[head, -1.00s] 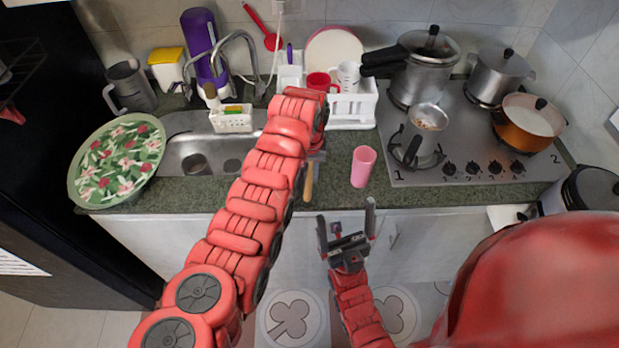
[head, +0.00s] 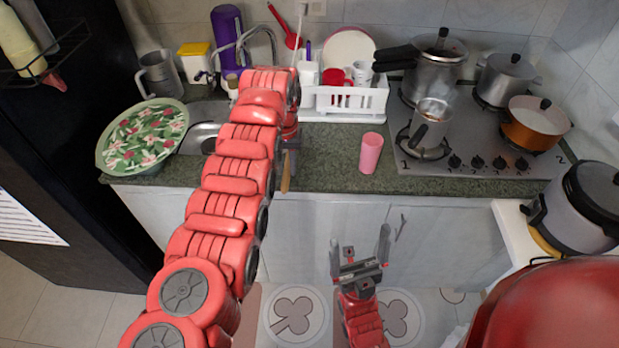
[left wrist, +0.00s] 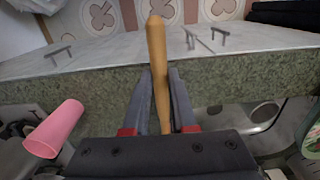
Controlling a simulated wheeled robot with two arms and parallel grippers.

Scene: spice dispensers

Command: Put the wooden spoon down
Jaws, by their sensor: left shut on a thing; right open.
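The wooden spoon (left wrist: 158,60) is held by its handle between the fingers of my left gripper (left wrist: 160,100). In the left wrist view the handle points away from the gripper over the counter's front edge. In the head view a short piece of the spoon handle (head: 286,172) shows below my left gripper (head: 290,145), at the counter's front edge. The rest of the spoon is hidden, and I cannot tell whether it touches the counter. My right gripper (head: 361,262) is open and empty, in front of the lower cabinets.
A pink cup (head: 371,153) stands on the green counter (head: 330,160) right of my left gripper. A white dish rack (head: 345,101) is behind. The stove (head: 480,150) with several pots is at right. A floral tray (head: 143,138) is at left by the sink. Counter between gripper and cup is clear.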

